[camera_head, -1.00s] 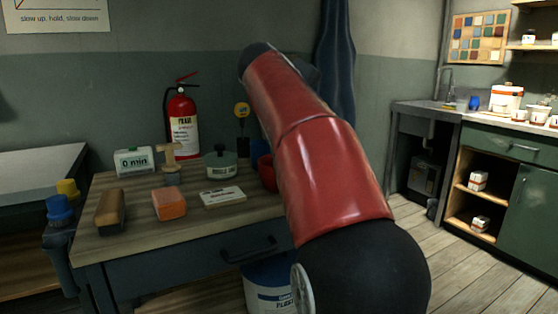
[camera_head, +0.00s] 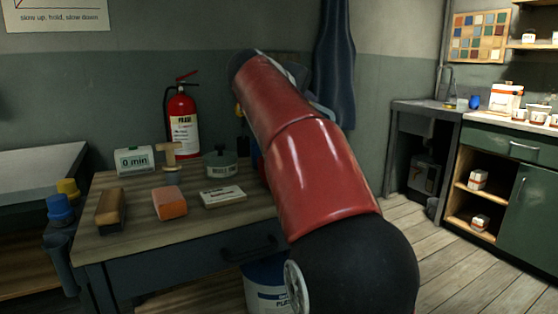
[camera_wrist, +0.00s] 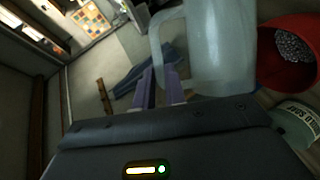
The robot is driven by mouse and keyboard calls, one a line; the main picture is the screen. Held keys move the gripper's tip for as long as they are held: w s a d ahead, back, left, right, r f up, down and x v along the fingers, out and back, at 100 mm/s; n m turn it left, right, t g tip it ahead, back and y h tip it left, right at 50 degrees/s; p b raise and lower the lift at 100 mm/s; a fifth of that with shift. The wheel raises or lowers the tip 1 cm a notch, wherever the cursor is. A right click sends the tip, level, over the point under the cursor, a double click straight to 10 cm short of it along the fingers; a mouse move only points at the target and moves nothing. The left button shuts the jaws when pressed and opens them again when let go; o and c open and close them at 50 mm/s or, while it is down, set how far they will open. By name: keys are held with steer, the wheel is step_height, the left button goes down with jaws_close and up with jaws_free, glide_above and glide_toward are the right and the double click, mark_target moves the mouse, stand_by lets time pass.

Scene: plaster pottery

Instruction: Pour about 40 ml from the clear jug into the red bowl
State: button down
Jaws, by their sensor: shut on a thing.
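The clear jug (camera_wrist: 222,45) is large in the wrist view, with its handle at its left side. My gripper (camera_wrist: 160,84) is shut on the jug at its handle. The red bowl (camera_wrist: 273,78) is just right of the jug in the wrist view, with grey speckled contents showing inside. A small gap or overlap between jug and bowl is hard to judge. In the head view my arm hides my gripper, most of the jug and the bowl. The liquid level in the jug cannot be made out.
A green-lidded pot (camera_wrist: 292,124) is near the bowl; it also shows on the workbench (camera_head: 150,225) in the head view. A timer (camera_head: 134,160), orange block (camera_head: 170,203), white labelled box (camera_head: 223,197) and fire extinguisher (camera_head: 182,122) stand left of my arm.

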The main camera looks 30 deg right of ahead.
steer(key=shift+s+d+r, duration=0.1)
steer(key=shift+s+d, duration=0.05)
steer(key=shift+s, duration=0.05)
steer(key=shift+s+d, duration=0.3)
steer(key=shift+d, duration=0.15)
steer(key=shift+n, duration=0.3)
stand_by(1.5)
steer(key=s+d+m, duration=0.1)
steer(key=s, duration=0.1)
steer(key=s+d+m+t+y, duration=0.1)
steer(key=d+m, duration=0.1)
steer(key=shift+s+r+m+b, duration=0.15)
steer(key=shift+s+m+b, duration=0.15)
steer(key=shift+s+b, duration=0.1)
steer(key=shift+w+y, duration=0.15)
steer(key=shift+y, duration=0.25)
steer(key=shift+d+m+t, duration=0.1)
steer(key=shift+m+t, duration=0.2)
stand_by(0.8)
